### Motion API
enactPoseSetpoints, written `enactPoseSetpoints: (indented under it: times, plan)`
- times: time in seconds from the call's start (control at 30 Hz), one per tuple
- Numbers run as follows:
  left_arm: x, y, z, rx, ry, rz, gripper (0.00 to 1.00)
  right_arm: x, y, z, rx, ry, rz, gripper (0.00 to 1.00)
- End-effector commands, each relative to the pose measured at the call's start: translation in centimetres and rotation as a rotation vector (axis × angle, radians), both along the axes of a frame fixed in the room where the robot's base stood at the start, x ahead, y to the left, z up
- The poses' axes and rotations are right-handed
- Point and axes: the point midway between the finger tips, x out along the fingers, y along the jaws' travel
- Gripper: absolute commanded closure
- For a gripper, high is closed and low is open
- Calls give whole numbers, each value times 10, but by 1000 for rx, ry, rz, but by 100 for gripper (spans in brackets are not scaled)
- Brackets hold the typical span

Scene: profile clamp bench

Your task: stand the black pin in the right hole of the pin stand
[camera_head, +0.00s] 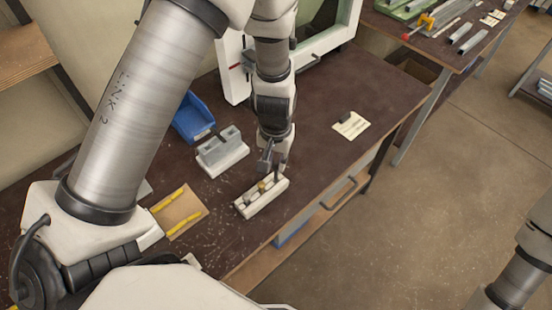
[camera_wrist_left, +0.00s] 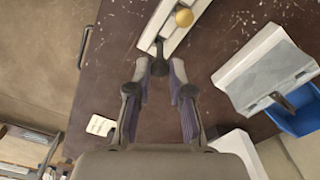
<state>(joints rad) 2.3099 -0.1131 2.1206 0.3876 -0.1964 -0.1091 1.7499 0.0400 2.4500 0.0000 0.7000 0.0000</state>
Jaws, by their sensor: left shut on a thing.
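The pin stand (camera_head: 252,209) is a pale, narrow block on the dark bench, near its front edge. A brass-coloured pin (camera_wrist_left: 184,17) with a round head stands in it, near the middle in the head view. My left gripper (camera_head: 275,169) points down at the stand's right end. In the left wrist view its fingers (camera_wrist_left: 159,68) are closed around the dark pin (camera_wrist_left: 160,48), which is upright at that end of the stand. The fingers hide much of the pin. I cannot tell whether its foot is in the right hole. My right gripper is out of view.
A grey clamp block on a white base (camera_head: 222,158) and a blue bin (camera_head: 193,118) stand left of the gripper. A tan mat with yellow strips (camera_head: 178,212) lies at the front left. A small card (camera_head: 350,125) lies right; the bench around it is clear.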

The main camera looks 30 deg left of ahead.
Motion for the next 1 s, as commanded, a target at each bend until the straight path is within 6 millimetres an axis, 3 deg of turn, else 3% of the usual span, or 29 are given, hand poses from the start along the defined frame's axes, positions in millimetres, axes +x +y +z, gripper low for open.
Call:
enactPoseSetpoints:
  times: [1.0]
  plan:
    - [0,0,-22,0,0,1,100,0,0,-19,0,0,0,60]
